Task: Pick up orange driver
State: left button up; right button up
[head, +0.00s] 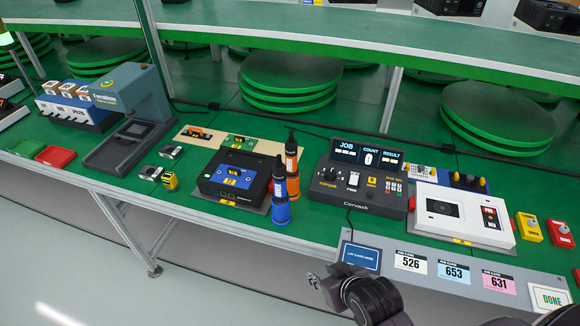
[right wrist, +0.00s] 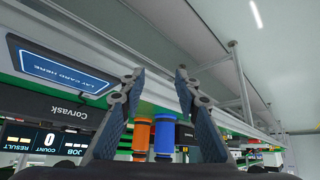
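The orange driver (head: 293,184) stands upright on the green bench, with a black top and a white label band. The blue driver (head: 280,206) stands upright just in front of it and hides part of it. My right gripper (head: 318,292) is below the bench's front edge in the head view, apart from both drivers. In the right wrist view, my right gripper (right wrist: 160,74) is open and empty. That view is upside down; the orange driver (right wrist: 141,136) and the blue driver (right wrist: 163,137) show beyond the fingers. My left gripper is not in view.
A black case (head: 234,202) with a blue panel sits left of the drivers. The Corvask control box (head: 357,199) stands to their right. A grey front ledge (head: 482,288) carries job cards and a blue card pad (head: 361,256). Green bench shows bare in front of the drivers.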

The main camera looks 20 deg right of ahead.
aim_at(294, 155)
jog(key=w+r+t, duration=0.1)
jog(key=w+r, duration=0.1)
jog(key=w, duration=0.2)
jog(key=w+r+t, duration=0.2)
jog(key=w, duration=0.2)
jog(key=w+r+t, duration=0.2)
jog(key=w+r, duration=0.1)
jog(key=w, duration=0.1)
jog(key=shift+r, duration=0.1)
jog(key=w+r+t, duration=0.1)
jog(key=w+r, duration=0.2)
jog(key=w, duration=0.1)
jog(key=w+r+t+p, duration=0.1)
jog(key=w+r+t, duration=0.1)
jog(key=w, duration=0.3)
jog(key=w+r+t, duration=0.2)
jog(key=w+r, duration=0.2)
jog(key=w, duration=0.1)
jog(key=shift+w+d+r+m+y+p, duration=0.15)
jog(key=shift+d+r+m+y+p, duration=0.15)
jog(key=shift+r+m+y, duration=0.1)
jog(key=shift+w+a+f, duration=0.1)
jog(key=shift+w, duration=0.25)
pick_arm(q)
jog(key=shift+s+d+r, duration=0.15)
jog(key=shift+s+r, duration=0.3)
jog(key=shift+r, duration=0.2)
pick_arm(e)
grip_shut()
